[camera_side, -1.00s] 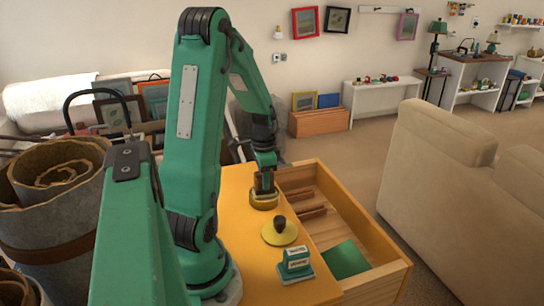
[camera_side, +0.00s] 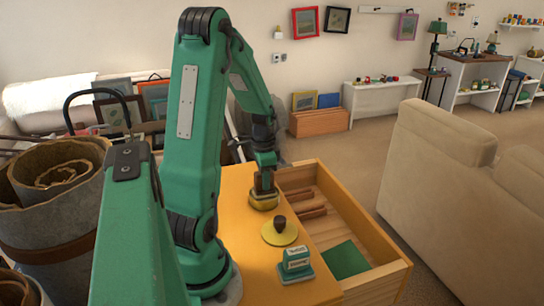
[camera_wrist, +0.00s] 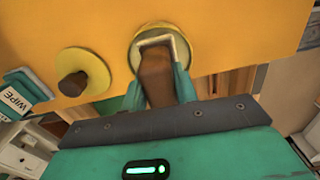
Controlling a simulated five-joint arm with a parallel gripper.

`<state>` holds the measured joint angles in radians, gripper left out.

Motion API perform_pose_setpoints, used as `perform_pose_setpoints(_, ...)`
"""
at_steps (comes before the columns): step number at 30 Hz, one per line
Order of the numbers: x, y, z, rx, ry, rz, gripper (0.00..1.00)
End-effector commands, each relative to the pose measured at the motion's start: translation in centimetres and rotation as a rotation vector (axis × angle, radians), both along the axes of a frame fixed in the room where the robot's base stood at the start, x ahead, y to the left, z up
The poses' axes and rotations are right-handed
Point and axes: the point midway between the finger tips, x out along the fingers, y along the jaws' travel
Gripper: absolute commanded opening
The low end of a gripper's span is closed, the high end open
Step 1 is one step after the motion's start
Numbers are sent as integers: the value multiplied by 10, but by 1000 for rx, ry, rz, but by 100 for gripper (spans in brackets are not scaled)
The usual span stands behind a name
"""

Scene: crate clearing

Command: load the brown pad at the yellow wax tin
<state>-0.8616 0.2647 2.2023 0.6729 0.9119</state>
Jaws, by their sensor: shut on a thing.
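My gripper (camera_side: 264,184) points down and is shut on the brown pad (camera_wrist: 156,78), a brown block between the two green fingers. The yellow wax tin (camera_side: 264,202) stands on the orange top directly under the gripper. In the wrist view the tin's round rim (camera_wrist: 136,52) surrounds the far end of the pad. The pad's lower end is at the tin's mouth; I cannot tell whether it touches the wax, which is hidden. The tin's yellow lid (camera_side: 279,234) with a dark knob lies flat on the top, nearer the camera; it also shows in the wrist view (camera_wrist: 97,70).
A green and white block (camera_side: 296,264), lettered "WIPE" in the wrist view, stands near the front. An open wooden drawer or crate (camera_side: 390,282) to the right holds brown bars (camera_side: 313,213) and a green sheet (camera_side: 345,260). The top between lid and block is clear.

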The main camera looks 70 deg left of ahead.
Motion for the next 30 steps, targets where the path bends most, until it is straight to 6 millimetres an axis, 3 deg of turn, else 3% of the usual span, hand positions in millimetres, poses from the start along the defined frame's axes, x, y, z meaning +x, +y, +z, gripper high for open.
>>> perform_pose_setpoints(8,0,0,0,-2,1,0,11)
perform_pose_setpoints(30,0,0,43,1,-1,0,11)
